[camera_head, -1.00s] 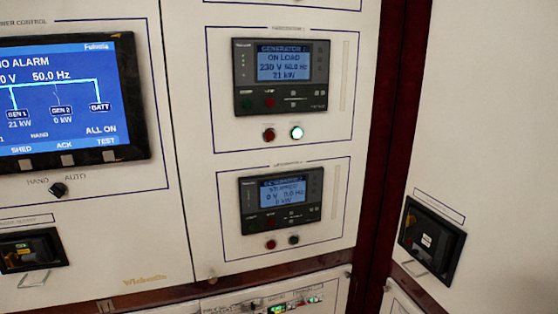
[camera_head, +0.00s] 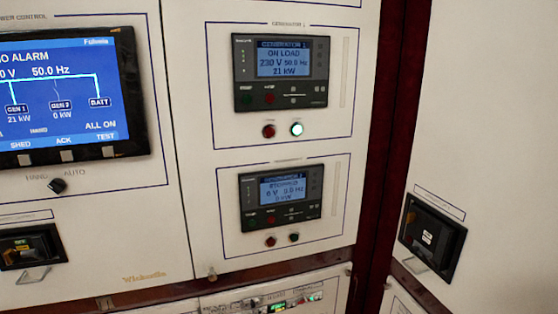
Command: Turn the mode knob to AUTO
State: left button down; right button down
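The mode knob (camera_head: 57,186) is a small black rotary knob on the white panel at the left, below the blue power control screen (camera_head: 60,100). The label HAND is printed to its upper left and AUTO to its upper right. The knob's pointer is too small to read surely. The screen shows a small HAND text, NO ALARM, GEN 1 at 21 kW and GEN 2 at 0 kW. Neither of my grippers is in view, and nothing touches the knob.
The generator 2 controller (camera_head: 281,197) reads STOPPED. Black breakers sit at lower left (camera_head: 30,246) and right (camera_head: 432,238). A dark red post (camera_head: 385,150) separates the panels.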

aim_at(58, 185)
jog(key=u, duration=1.25)
